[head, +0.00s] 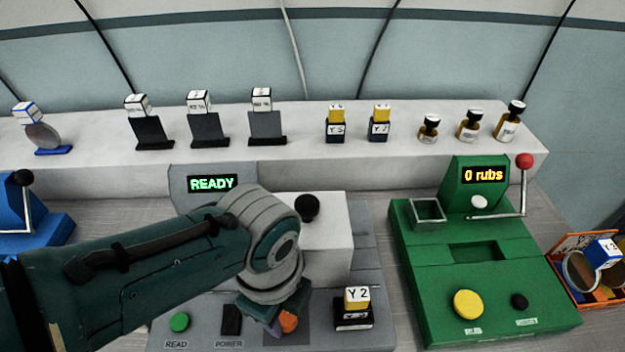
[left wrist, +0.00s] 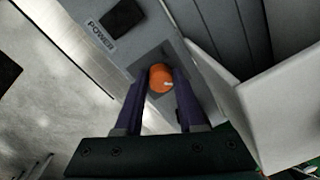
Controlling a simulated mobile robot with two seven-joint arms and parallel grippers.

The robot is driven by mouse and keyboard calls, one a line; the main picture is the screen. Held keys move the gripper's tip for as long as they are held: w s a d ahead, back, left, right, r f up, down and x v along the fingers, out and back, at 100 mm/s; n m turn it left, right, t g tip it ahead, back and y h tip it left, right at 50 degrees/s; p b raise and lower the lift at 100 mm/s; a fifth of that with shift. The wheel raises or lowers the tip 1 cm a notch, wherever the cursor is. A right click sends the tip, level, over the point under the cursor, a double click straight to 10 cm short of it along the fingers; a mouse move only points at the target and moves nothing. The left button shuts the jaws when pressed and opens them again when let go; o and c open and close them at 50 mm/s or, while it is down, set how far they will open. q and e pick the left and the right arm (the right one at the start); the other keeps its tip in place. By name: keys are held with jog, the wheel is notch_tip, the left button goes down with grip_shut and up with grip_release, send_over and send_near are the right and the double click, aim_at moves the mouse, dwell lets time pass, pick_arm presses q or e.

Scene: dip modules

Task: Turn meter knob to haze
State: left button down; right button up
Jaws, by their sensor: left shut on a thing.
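The grey meter (head: 370,250) stands in the middle of the head view, with a green "READY" on its display (head: 212,184). Its orange knob (head: 289,322) is at the front, partly hidden by my left gripper (head: 272,318). In the left wrist view the knob (left wrist: 160,78) sits between the two purple fingers of the gripper (left wrist: 159,92), which is shut on it. A small white pointer mark shows on the knob. The lettering around the knob cannot be read. My right gripper is not in view.
A green READ button (head: 180,322) and black POWER switch (head: 231,320) lie left of the knob. A yellow "Y 2" module (head: 356,299) stands right of it. A green rubbing machine (head: 425,275) showing "0 rubs" is at right. A white shelf (head: 300,150) behind holds several samples.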

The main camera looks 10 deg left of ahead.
aim_at(281, 318)
pick_arm(q)
jog(key=shift+m, duration=0.6)
jog(key=c, duration=0.5)
grip_release()
notch_tip(281, 318, up, 8)
jog(key=p, duration=0.4)
jog(key=shift+s+r+p, duration=0.15)
jog(key=shift+r+p, duration=0.1)
jog(key=shift+p, duration=0.15)
jog(key=shift+s+a+r, duration=0.1)
jog(key=shift+r, duration=0.65)
